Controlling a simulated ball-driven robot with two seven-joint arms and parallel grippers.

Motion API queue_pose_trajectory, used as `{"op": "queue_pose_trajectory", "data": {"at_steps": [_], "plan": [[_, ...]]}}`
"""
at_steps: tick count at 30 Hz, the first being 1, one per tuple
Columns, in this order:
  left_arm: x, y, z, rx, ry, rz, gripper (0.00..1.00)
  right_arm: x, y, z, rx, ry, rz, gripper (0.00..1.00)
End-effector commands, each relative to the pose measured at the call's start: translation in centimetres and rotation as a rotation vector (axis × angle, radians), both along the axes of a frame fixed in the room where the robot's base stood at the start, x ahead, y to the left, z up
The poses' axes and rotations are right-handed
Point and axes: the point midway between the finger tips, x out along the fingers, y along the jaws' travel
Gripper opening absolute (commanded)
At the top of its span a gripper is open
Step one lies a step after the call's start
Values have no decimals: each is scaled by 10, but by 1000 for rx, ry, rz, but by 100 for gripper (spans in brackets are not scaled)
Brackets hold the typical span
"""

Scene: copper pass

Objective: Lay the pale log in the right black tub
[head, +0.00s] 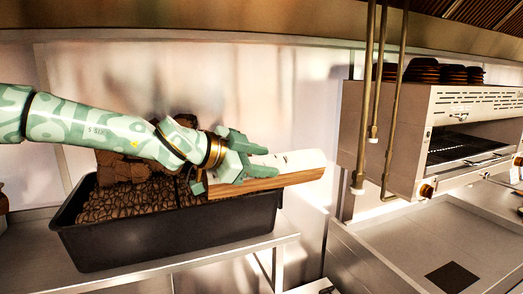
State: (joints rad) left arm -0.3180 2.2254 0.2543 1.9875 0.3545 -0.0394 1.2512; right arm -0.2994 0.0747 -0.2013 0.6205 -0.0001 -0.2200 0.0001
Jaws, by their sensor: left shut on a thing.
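The pale log (295,161) has a whitish bark top and a brown cut face along its lower side. My left gripper (236,166) is shut on it near its left part. The log is roughly level, over the right end of a black tub (175,236), and its right end sticks out past the rim. The tub stands on a steel shelf and holds dark brown, rough-barked logs (130,197). I cannot tell whether the pale log touches the tub or its contents. No second black tub shows. My right gripper is not in view.
The steel shelf (275,240) ends just right of the tub. A steel grill unit (440,125) with stacked dark dishes (425,70) is at the right. Thin metal pipes (393,110) hang before it. A steel counter with a basin (420,240) lies below.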

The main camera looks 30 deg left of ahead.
Motion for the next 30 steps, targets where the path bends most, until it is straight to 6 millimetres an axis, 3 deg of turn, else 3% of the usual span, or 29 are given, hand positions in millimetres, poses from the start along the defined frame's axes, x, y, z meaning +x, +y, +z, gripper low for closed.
{"op": "queue_pose_trajectory", "data": {"at_steps": [8,30], "plan": [[-2,18,5,-2,-6,0,0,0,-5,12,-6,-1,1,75],[-18,116,-8,0,-6,2,0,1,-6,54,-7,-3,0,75]]}}
